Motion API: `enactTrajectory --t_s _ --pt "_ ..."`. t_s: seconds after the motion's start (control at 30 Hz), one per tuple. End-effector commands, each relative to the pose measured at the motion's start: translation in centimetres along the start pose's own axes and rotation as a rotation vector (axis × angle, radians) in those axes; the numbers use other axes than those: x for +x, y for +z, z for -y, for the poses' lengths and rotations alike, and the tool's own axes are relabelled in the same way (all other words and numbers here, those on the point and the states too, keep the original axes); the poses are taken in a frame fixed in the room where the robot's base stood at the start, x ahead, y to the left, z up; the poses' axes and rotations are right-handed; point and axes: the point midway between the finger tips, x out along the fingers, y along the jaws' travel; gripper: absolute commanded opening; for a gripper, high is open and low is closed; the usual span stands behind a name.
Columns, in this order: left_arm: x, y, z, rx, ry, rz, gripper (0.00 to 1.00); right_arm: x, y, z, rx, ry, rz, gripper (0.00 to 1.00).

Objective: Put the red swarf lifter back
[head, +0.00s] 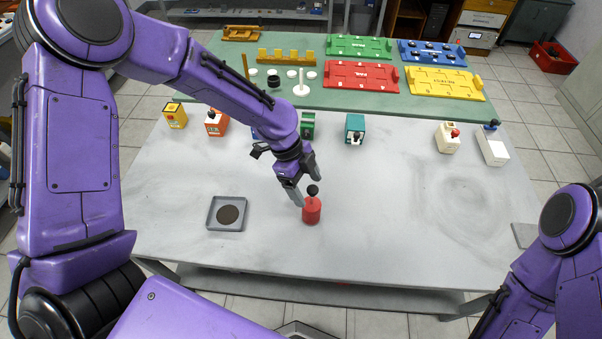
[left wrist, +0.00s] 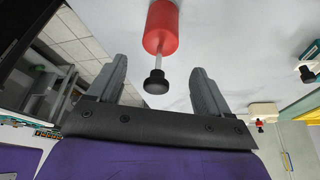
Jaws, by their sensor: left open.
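The red swarf lifter (head: 311,211) is a red cylinder with a thin stem and a black knob. It stands upright on the grey table (head: 400,230), near the middle front. My left gripper (head: 309,190) is open and empty at the knob, with its fingers pointing down toward the lifter. In the left wrist view, the lifter's red body (left wrist: 162,30) lies just beyond the fingertips, and its knob (left wrist: 156,82) shows between the two fingers, apart from both. My right arm shows at the lower right, but its gripper is out of the picture.
Several coloured blocks with knobs, including a yellow one (head: 175,116) and a teal one (head: 355,127), line the table's back. A green bench (head: 225,85) with coloured trays stands behind. The right half is mostly clear.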

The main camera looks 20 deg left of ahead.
Motion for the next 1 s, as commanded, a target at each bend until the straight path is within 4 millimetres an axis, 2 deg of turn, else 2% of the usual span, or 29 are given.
enactTrajectory --t_s 0.1,0.2,0.33,1.0 --pt "-3.0 0.1 0.1 0.001 -0.006 0.0 0.79 0.6 0.2 0.1 0.0 0.0 0.0 0.89" --pt "-4.9 0.1 0.1 0.001 -0.003 0.0 0.79 0.8 0.3 0.1 0.0 0.0 0.0 0.89" --pt "-6.4 0.0 0.1 0.0 -0.001 0.0 0.79 0.8 0.3 0.1 0.0 0.0 0.0 0.89" --pt "-6.7 0.0 0.0 -0.001 0.001 0.0 0.79 0.8 0.3 0.1 0.0 0.0 0.0 0.89"
